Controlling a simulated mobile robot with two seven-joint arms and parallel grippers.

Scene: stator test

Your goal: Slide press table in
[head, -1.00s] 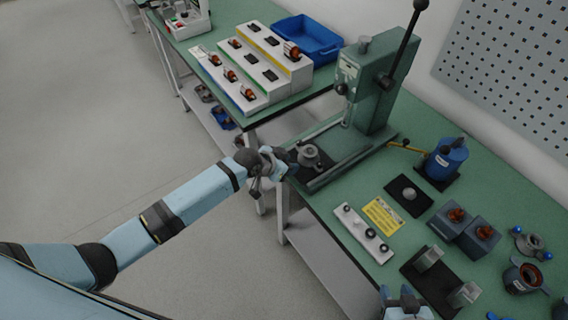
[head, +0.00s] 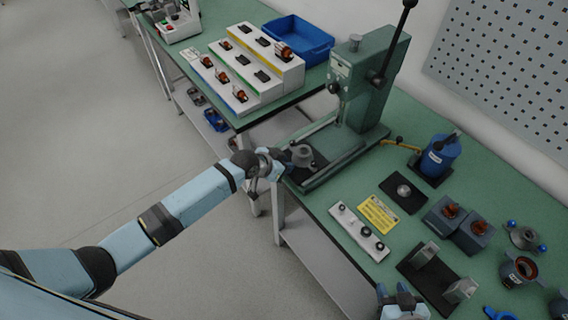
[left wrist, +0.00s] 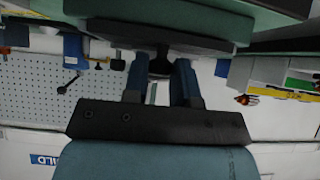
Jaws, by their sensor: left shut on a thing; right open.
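The green arbor press (head: 362,85) stands on the green bench with its long black lever raised. Its press table (head: 318,160), a dark sliding plate, sticks out at the front of the base with a round grey fixture (head: 303,154) on it. My left gripper (head: 279,163) is at the front end of the press table, shut on its handle. In the left wrist view a dark knob-like handle (left wrist: 160,64) sits between the two fingers; the plate's underside is above it. My right gripper (head: 396,292) is open and empty at the bench's front edge, partly cut off by the picture.
Right of the press are a blue bottle-like unit (head: 441,155), a yellow sign (head: 378,215), a white strip with knobs (head: 359,231) and several fixtures. A stepped parts rack (head: 250,70) and a blue bin (head: 300,38) stand on the other bench. The floor at left is clear.

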